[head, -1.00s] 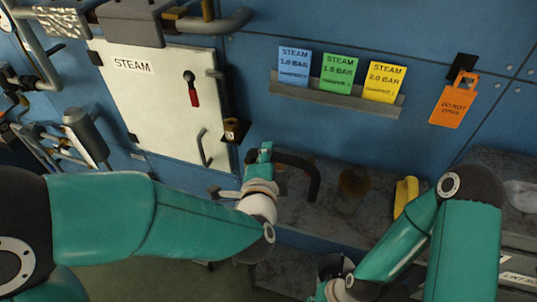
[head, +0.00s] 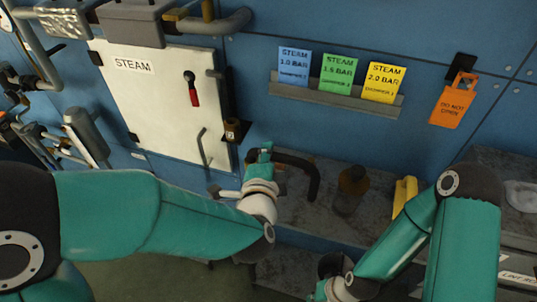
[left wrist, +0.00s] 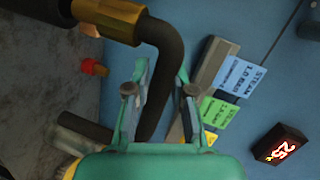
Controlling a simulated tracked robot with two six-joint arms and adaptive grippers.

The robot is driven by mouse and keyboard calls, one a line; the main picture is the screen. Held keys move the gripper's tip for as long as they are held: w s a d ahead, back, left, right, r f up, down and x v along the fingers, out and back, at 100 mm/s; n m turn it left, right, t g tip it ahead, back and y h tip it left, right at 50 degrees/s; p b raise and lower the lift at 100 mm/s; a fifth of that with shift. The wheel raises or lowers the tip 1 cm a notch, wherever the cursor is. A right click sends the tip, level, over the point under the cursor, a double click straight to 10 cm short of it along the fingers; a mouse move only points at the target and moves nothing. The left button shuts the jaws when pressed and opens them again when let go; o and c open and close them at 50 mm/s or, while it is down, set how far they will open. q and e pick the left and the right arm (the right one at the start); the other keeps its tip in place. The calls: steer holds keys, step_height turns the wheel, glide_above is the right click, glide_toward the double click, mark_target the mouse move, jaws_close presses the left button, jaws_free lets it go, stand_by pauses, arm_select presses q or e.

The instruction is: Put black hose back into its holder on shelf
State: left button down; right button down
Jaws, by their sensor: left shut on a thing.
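The black hose (head: 314,180) shows in the head view as a dark bent tube over the grey shelf (head: 325,215). My left gripper (head: 268,153) is at its left end. In the left wrist view the hose (left wrist: 166,50) bends down from a brass fitting (left wrist: 118,17) and passes between the fingers of my left gripper (left wrist: 161,75), which is shut on it. My right gripper (head: 335,285) is low in the head view, and its fingers are not clear. I cannot tell which part is the hose's holder.
A brown jar (head: 352,188) and a yellow object (head: 405,195) stand on the shelf. A small bracket with a brass part (head: 232,130) sits beside the white STEAM door (head: 160,85). Steam cards (head: 338,74) stand in a rail (head: 330,100). A red knob (left wrist: 95,68) is near the hose.

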arm_select(q)
steer(key=shift+f+b, duration=1.45)
steer(key=shift+f, duration=0.4)
steer(key=c, duration=0.9)
jaws_free()
steer(key=v, duration=0.7)
steer(key=shift+s, duration=0.25)
